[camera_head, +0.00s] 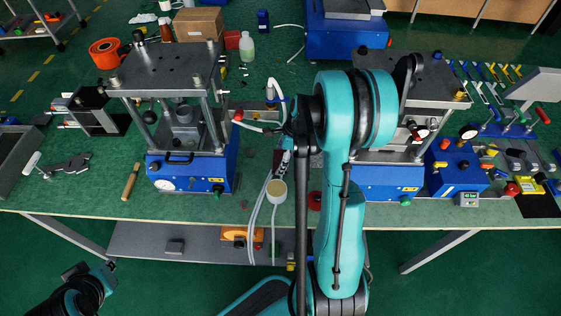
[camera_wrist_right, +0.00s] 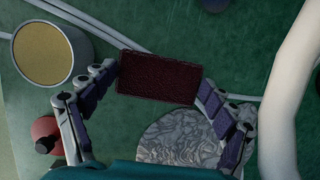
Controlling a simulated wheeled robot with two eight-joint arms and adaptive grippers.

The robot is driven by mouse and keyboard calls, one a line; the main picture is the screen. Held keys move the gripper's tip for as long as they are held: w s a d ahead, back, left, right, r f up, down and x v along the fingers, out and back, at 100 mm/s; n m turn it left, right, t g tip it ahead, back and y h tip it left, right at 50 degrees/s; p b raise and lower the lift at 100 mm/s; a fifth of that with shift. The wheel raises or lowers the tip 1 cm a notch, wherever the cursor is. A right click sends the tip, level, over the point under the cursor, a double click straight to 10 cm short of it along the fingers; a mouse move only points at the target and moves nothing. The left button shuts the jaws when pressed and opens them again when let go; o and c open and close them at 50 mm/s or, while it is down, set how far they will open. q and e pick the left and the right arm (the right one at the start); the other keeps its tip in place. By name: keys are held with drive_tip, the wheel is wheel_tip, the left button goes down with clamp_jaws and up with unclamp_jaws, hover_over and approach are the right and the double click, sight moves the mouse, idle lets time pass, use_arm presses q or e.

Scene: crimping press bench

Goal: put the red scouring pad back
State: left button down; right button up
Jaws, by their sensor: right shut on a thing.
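The red scouring pad (camera_wrist_right: 158,78) is a dark red rectangular block in the right wrist view. My right gripper (camera_wrist_right: 159,84) is shut on it, one finger at each short end. The pad appears held above the green bench top. In the head view a dark reddish patch (camera_head: 278,160) shows beside the right arm, which hides most of the right gripper. My left gripper (camera_head: 92,268) is at the lower left of the head view, off the bench's front edge; its finger opening is unclear.
A round, tan-topped container (camera_wrist_right: 43,52), a grey swirled round pad (camera_wrist_right: 195,138) and a red object with a black knob (camera_wrist_right: 45,138) surround the right gripper. White hoses (camera_head: 258,215) run nearby. Blue-based presses (camera_head: 190,172) stand left and right.

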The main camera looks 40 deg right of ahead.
drive_tip(key=shift+f, duration=0.5)
drive_tip(key=shift+r, duration=0.1)
drive_tip(key=shift+f, duration=0.2)
drive_tip(key=o, duration=0.8)
drive_tip(key=shift+c, duration=0.2)
drive_tip(key=shift+r, duration=0.1)
